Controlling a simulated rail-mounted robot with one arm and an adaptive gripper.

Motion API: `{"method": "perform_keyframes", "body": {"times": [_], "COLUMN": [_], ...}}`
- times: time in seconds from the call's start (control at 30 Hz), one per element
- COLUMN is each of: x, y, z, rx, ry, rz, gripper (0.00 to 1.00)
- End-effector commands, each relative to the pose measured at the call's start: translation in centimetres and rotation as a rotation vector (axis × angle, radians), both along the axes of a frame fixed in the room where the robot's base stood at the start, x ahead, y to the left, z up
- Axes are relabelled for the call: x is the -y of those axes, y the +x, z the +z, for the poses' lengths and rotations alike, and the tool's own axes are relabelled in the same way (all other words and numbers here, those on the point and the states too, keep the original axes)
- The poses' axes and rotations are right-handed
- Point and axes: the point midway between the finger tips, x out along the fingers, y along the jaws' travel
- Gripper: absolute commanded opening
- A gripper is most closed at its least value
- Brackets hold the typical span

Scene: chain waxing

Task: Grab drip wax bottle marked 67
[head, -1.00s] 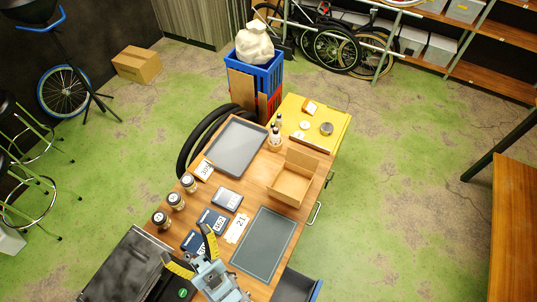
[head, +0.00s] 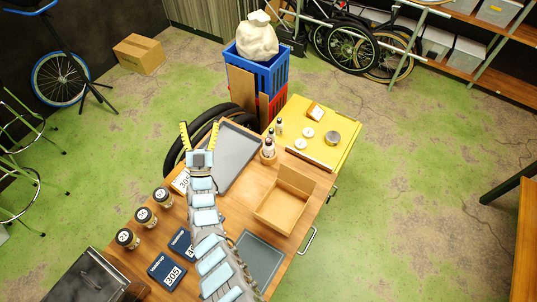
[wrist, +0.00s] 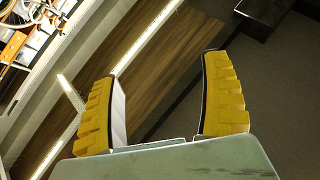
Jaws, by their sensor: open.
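Several small pale bottles with dark caps stand around the table's far right corner. One bottle (head: 268,147) is in a round wooden holder on the table; another bottle (head: 279,127) stands behind it by the yellow cabinet. I cannot read a 67 on any of them. My gripper (head: 199,136) is open and empty, raised above the table to the left of the bottles, with its yellow fingers spread. In the wrist view the open gripper (wrist: 165,75) has nothing between its fingers, and no bottle shows there.
A grey tray (head: 237,163) lies between my gripper and the bottles. A cardboard box (head: 275,212) stands open nearer on the table. Several lidded jars (head: 146,217) line the left edge. A yellow cabinet (head: 320,151) carries small round items. Blue crate (head: 262,78) stands behind.

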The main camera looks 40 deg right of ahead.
Motion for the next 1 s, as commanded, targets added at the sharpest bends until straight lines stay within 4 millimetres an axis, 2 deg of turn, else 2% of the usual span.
{"method": "perform_keyframes", "body": {"times": [0.1, 0.27, 0.4, 0.57, 0.77, 1.0], "x": [2.8, 6.0, 8.4, 10.3, 10.9, 9.0], "y": [1.4, 2.3, 2.2, 1.1, -1.2, -5.0], "z": [-1.7, -3.8, -5.6, -8.3, -12.0, -16.7], "rx": [-0.051, -0.126, -0.191, -0.268, -0.372, -0.507], "ry": [0.051, 0.134, 0.217, 0.325, 0.480, 0.675], "rz": [-0.087, -0.201, -0.297, -0.406, -0.525, -0.637], "gripper": [0.79, 0.79, 0.79, 0.79, 0.79, 0.79]}}
